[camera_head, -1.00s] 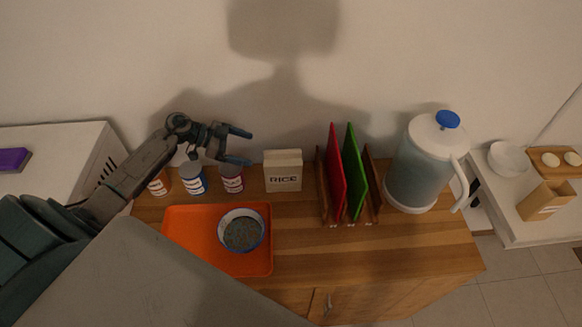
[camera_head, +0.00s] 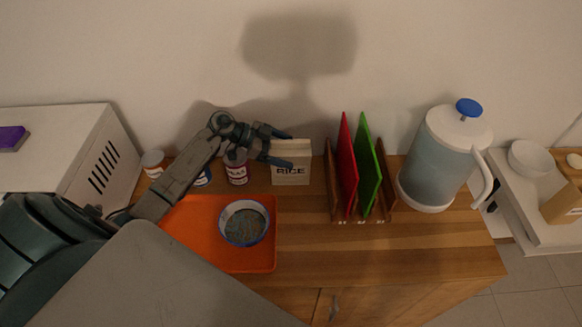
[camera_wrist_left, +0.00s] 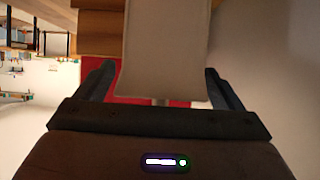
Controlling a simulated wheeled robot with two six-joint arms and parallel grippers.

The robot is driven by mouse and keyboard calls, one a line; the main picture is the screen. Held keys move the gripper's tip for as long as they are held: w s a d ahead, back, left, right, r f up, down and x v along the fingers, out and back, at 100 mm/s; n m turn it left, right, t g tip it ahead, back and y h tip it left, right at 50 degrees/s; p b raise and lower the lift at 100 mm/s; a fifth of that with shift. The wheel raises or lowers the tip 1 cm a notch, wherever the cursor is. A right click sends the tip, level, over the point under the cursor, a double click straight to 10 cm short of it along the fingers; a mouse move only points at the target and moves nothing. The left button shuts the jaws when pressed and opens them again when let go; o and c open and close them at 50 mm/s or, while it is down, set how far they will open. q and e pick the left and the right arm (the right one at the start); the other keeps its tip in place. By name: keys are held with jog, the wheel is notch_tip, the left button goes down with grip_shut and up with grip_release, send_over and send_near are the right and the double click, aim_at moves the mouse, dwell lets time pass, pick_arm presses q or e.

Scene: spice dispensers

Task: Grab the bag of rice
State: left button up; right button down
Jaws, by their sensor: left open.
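The bag of rice (camera_head: 291,172) is a beige block labelled RICE, standing upright on the wooden counter against the wall. My left gripper (camera_head: 285,149) is open at the bag's upper left, with its fingers reaching over the bag's left part in the head view. In the left wrist view the pale bag (camera_wrist_left: 165,50) lies between the two open fingers (camera_wrist_left: 162,85), with its near end close to the palm. I cannot tell whether the fingers touch it. My right gripper is not in view.
Spice jars (camera_head: 237,168) stand left of the bag, partly behind my left arm. An orange tray (camera_head: 262,262) with a bowl (camera_head: 244,223) is in front. A rack with red (camera_head: 347,165) and green boards (camera_head: 367,170) and a pitcher (camera_head: 436,160) stand to the right.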

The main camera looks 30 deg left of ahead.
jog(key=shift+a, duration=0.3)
pick_arm(q)
jog(key=c, duration=0.4)
grip_shut()
jog(key=shift+r, duration=0.1)
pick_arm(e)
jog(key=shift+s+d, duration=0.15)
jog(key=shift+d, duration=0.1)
pick_arm(q)
jog(key=shift+r, duration=0.1)
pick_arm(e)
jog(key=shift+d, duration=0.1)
